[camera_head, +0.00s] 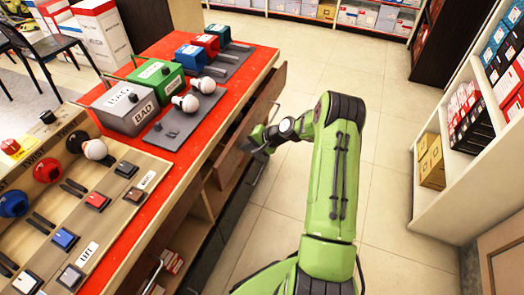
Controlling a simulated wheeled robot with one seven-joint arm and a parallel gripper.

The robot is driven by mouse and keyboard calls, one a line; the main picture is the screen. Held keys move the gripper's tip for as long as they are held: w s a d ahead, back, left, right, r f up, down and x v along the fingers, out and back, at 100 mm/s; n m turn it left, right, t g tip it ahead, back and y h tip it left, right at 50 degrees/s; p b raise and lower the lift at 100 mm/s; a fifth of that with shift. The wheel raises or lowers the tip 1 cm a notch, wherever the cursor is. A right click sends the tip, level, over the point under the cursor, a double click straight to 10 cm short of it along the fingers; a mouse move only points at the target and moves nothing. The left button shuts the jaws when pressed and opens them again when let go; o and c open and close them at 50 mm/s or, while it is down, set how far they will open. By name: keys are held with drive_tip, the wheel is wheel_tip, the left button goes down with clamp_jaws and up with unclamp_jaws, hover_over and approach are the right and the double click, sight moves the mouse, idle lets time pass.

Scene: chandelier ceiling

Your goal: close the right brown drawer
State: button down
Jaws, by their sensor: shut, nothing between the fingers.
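A brown wooden drawer (229,164) sits under the red-topped counter (263,57), on the side facing the aisle. It stands out from the counter, with its inside partly visible from above. More brown drawer front (270,93) shows farther along the same side; I cannot tell whether it belongs to the same drawer. My green arm reaches over the aisle, and my gripper (258,141) is at the drawer's outer side, close to its front. The gripper is shut and empty. My wrist hides part of the drawer front, and I cannot tell whether the fingers touch it.
The counter carries grey, green, blue and red boxes with levers, and a wooden button panel (112,221) at the near left. Open shelves (207,199) are below the counter. White shelving (434,205) stands on the right. The tiled aisle floor (392,150) is clear.

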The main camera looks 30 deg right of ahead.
sight(231, 141)
drive_tip(key=w+a, duration=0.4)
drive_tip(key=w, duration=0.1)
drive_tip(key=shift+w+a+r, duration=0.1)
drive_tip(key=shift+w+a, duration=0.1)
drive_tip(key=shift+w, duration=0.1)
drive_tip(key=shift+a+r, duration=0.1)
